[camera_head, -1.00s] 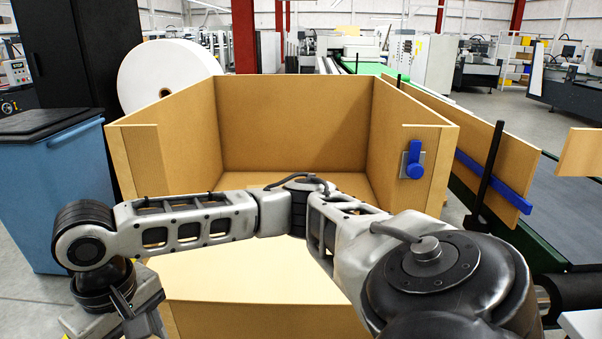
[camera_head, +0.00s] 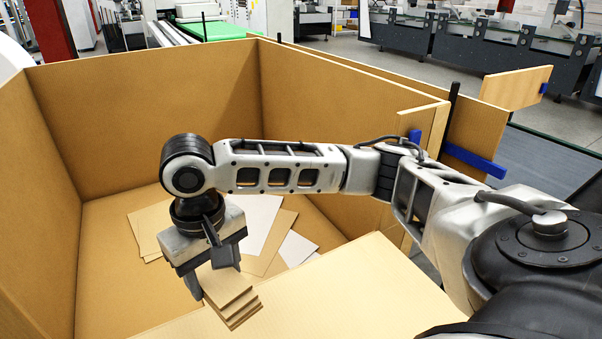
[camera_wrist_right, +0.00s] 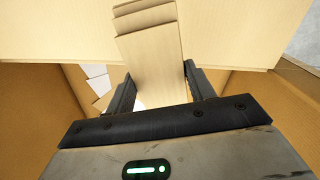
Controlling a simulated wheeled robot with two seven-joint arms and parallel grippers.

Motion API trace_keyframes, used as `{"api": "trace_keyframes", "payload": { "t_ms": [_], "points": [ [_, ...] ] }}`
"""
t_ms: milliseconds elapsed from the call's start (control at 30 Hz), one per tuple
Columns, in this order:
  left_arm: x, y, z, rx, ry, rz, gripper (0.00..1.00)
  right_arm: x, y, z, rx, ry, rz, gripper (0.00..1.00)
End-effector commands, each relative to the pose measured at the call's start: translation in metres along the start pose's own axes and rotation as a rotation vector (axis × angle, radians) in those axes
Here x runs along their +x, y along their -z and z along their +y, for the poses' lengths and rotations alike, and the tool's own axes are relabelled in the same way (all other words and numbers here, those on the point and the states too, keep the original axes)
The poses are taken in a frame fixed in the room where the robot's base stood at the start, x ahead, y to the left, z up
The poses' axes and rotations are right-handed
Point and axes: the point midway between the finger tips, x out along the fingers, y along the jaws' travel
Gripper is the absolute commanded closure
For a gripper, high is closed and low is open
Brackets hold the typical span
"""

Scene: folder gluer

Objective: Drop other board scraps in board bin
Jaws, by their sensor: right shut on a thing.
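My right gripper (camera_head: 213,272) is shut on a small stack of tan board scraps (camera_head: 234,300), held tilted. The stack also shows between the fingers in the right wrist view (camera_wrist_right: 150,50). The board bin is a large open cardboard box (camera_head: 150,95) with tall tan walls. My right gripper is over the bin's opening, near its low front panel (camera_head: 340,295). The stack overlaps the panel's edge in the picture; its height above it is hard to tell. Several flat grey-white and tan pieces (camera_head: 262,222) lie on the bin floor, partly hidden by my gripper. My left gripper is out of view.
The bin's right wall (camera_head: 345,100) stands behind my right arm. Beyond it are a blue bar (camera_head: 475,160), an upright tan board (camera_head: 515,86) and a dark conveyor belt (camera_head: 540,165). The bin floor is bare at the left.

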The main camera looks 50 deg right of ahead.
Motion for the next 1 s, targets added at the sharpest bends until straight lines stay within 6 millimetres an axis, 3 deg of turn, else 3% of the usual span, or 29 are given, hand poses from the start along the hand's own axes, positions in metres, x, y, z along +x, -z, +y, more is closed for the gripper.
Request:
{"api": "trace_keyframes", "payload": {
  "t_ms": [133, 267, 400, 500, 600, 767, 1000],
  "points": [
    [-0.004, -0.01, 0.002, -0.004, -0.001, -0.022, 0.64, 0.006, -0.005, 0.041, 0.226, -0.005, -0.004, 0.68],
    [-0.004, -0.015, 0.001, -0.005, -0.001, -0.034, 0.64, 0.006, -0.013, 0.095, 0.512, -0.011, -0.002, 0.68],
    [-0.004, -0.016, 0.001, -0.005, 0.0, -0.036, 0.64, -0.002, -0.024, 0.145, 0.779, -0.012, 0.0, 0.68],
    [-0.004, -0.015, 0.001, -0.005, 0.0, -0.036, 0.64, -0.01, -0.03, 0.171, 0.919, -0.011, 0.001, 0.68],
    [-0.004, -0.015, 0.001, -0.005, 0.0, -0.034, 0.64, -0.017, -0.034, 0.188, 1.008, -0.008, 0.002, 0.68],
    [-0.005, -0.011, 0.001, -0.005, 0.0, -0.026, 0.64, -0.022, -0.033, 0.197, 1.063, -0.001, 0.002, 0.68],
    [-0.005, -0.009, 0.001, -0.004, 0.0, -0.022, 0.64, -0.018, -0.009, 0.202, 1.063, 0.006, 0.001, 0.68]
  ]
}}
